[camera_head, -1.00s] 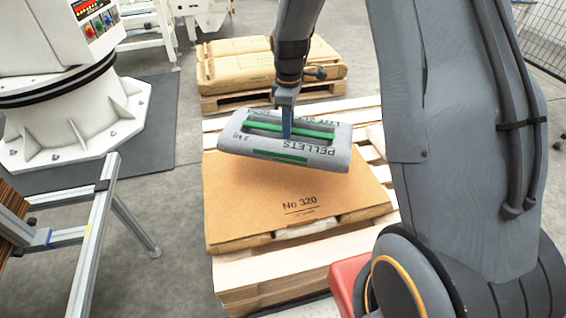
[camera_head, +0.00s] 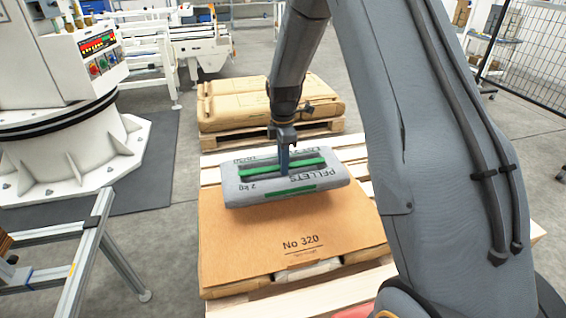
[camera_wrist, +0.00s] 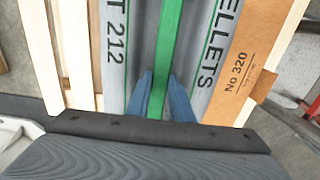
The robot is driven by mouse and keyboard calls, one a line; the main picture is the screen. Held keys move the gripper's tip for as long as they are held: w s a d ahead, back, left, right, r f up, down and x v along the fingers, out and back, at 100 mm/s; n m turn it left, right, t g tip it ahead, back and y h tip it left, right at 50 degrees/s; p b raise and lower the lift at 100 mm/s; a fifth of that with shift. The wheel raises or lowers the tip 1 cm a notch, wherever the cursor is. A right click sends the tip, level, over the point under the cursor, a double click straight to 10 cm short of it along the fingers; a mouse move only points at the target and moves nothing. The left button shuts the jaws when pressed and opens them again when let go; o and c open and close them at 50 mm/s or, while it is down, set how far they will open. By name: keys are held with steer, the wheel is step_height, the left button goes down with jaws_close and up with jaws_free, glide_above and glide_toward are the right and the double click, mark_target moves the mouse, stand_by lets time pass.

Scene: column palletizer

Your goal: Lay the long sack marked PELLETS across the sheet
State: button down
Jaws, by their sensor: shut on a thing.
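The long grey sack (camera_head: 245,193) marked PELLETS has green bands and lies crosswise over the brown sheet (camera_head: 310,263) marked No 320. My gripper (camera_head: 284,170) is shut on the sack at the middle of its top. In the wrist view, blue fingers (camera_wrist: 163,98) close on the green band of the sack (camera_wrist: 203,75), and the sheet (camera_wrist: 245,75) shows to the right. The sack is at or just above the sheet; I cannot tell whether it touches. Its far underside is hidden.
The sheet rests on a load on a wooden pallet (camera_head: 212,172). Another pallet with brown sacks (camera_head: 225,105) stands behind. A white machine (camera_head: 60,110) and a metal frame (camera_head: 85,255) stand at the left. A wire fence (camera_head: 525,60) is at the right.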

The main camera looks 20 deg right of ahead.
steer(key=shift+w+f, duration=0.1)
steer(key=shift+f, duration=3.05)
steer(key=shift+f, duration=0.1)
steer(key=c, duration=1.6)
jaws_free()
steer(key=shift+f, duration=0.1)
steer(key=shift+o, duration=0.2)
